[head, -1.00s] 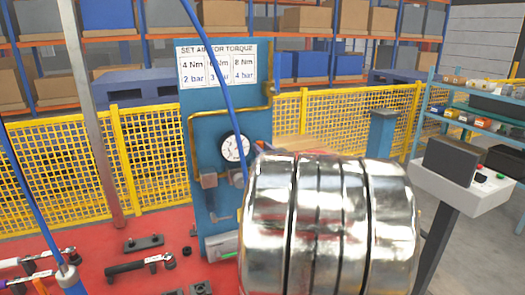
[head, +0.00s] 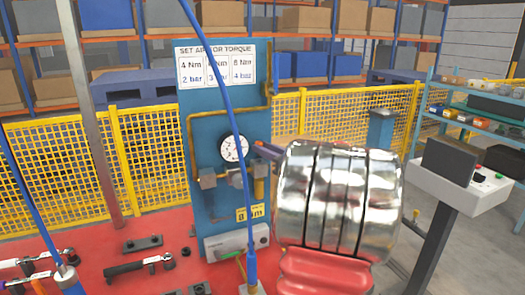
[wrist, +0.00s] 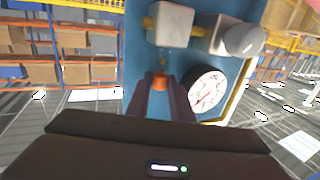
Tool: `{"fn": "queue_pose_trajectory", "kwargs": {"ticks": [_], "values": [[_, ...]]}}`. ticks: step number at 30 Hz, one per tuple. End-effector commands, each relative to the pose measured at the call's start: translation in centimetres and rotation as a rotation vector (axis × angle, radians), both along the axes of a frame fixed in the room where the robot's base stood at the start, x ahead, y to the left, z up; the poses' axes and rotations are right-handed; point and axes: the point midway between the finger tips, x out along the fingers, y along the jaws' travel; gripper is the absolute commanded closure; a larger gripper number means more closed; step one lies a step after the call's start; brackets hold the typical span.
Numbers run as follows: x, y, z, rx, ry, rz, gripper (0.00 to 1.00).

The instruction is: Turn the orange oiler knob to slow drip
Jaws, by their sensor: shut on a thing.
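The orange oiler knob (wrist: 160,82) shows in the wrist view, small, in front of the blue panel (wrist: 140,45). My gripper (wrist: 161,77) is shut on it, one dark finger on either side, with only part of the orange visible between the tips. In the head view my arm comes in from the right, and the dark fingers reach the panel just right of the gauge; the knob itself is hidden there.
The round white pressure gauge (head: 234,148) is close beside my fingers; grey fittings (wrist: 170,22) are on the panel too. A blue hose (head: 229,100) crosses in front of the panel. Tools (head: 140,266) lie on the red surface at left. A control box (head: 460,185) stands at right.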

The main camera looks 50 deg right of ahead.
Motion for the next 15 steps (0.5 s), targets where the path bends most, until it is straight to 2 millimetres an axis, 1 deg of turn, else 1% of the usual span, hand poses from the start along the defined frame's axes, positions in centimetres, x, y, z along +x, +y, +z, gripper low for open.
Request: {"fn": "queue_pose_trajectory", "kwargs": {"ticks": [6, 15], "values": [[0.12, -0.5, -0.04, -0.001, -0.001, 0.167, 1.0], [0.15, -0.93, 0.03, -0.002, -0.002, 0.338, 1.0]]}}
